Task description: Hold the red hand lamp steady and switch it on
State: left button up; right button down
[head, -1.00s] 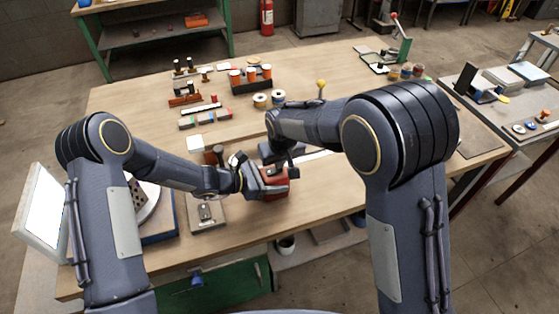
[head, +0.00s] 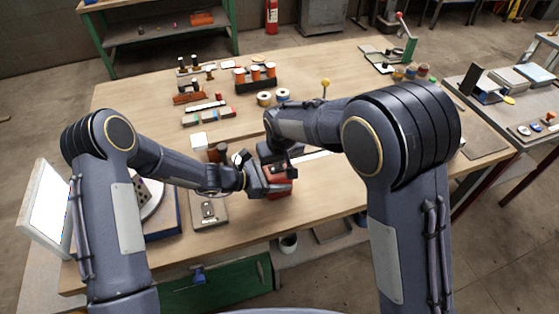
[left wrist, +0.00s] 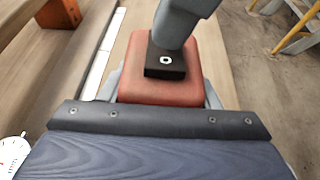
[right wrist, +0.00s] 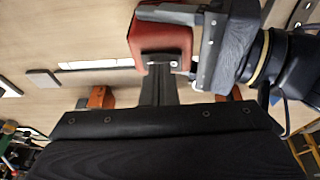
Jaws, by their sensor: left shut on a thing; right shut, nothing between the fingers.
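The red hand lamp (head: 281,172) is over the near middle of the workbench. My left gripper (head: 268,184) is shut on it. In the left wrist view the lamp's red body (left wrist: 135,75) sits between the grey fingers, with a black block bearing a pale ring mark on its face. My right gripper (head: 283,158) is shut and empty at the lamp. In the right wrist view its closed fingers (right wrist: 160,78) reach a dark patch on the red lamp (right wrist: 162,38); contact is not certain. The lamp's light is not visible.
A grey plate with a small fitting (head: 208,213) lies left of the lamp. Spools (head: 264,98) and a yellow-topped post (head: 325,84) are farther back.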

jog(key=shift+r, duration=0.5)
jog(key=w+d+v, duration=0.1)
jog(key=d+v, duration=0.1)
jog(key=v, duration=1)
jog(key=shift+w+d+r, duration=0.3)
jog(key=shift+r, duration=0.15)
pick_arm(q)
jog(key=o, duration=1.3)
jog(key=shift+a, duration=0.1)
